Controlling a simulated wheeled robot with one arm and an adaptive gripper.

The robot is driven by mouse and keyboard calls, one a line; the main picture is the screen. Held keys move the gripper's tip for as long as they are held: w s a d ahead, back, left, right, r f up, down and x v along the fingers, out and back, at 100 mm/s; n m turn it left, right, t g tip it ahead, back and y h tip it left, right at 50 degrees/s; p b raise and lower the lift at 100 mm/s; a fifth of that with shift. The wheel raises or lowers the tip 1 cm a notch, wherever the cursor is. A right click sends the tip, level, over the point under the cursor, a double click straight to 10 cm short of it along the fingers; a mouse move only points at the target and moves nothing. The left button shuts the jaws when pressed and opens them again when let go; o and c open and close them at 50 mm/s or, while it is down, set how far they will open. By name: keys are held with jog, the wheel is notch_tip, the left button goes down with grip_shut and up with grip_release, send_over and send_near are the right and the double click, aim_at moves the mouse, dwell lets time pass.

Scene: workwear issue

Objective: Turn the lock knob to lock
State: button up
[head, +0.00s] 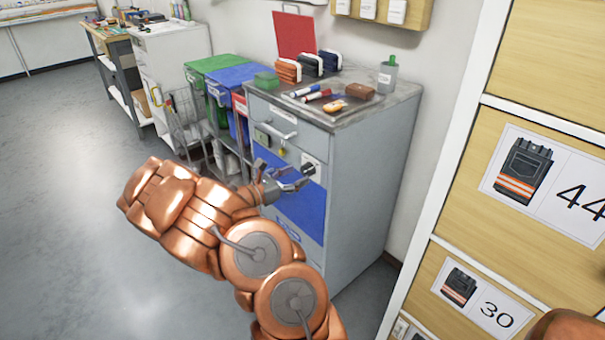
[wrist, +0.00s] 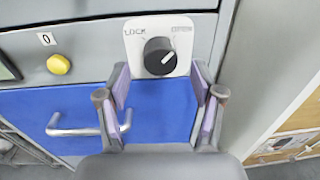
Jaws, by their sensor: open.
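The lock knob (wrist: 157,58) is black and round, on a white plate (wrist: 132,50) marked LOCK at upper left and OPEN at upper right. Its white pointer line aims up and right, toward OPEN. In the head view the knob (head: 308,170) shows on the grey cabinet front. My gripper (wrist: 161,82) is open and empty, its purple-padded fingers spread to the left and right just below the knob in the wrist view. I see no contact with the knob. In the head view my gripper (head: 294,180) is close to the cabinet front.
The cabinet (head: 360,180) has a blue drawer with a bar handle (wrist: 75,131) below the knob and a yellow button (wrist: 59,64) to its left. Markers and cases lie on top. A wooden shelf panel (head: 450,235) stands to the right; open floor (head: 60,200) lies left.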

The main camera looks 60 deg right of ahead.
aim_at(307, 170)
jog(key=shift+x, duration=1.5)
jog(key=shift+c, duration=0.2)
jog(key=c, duration=1.1)
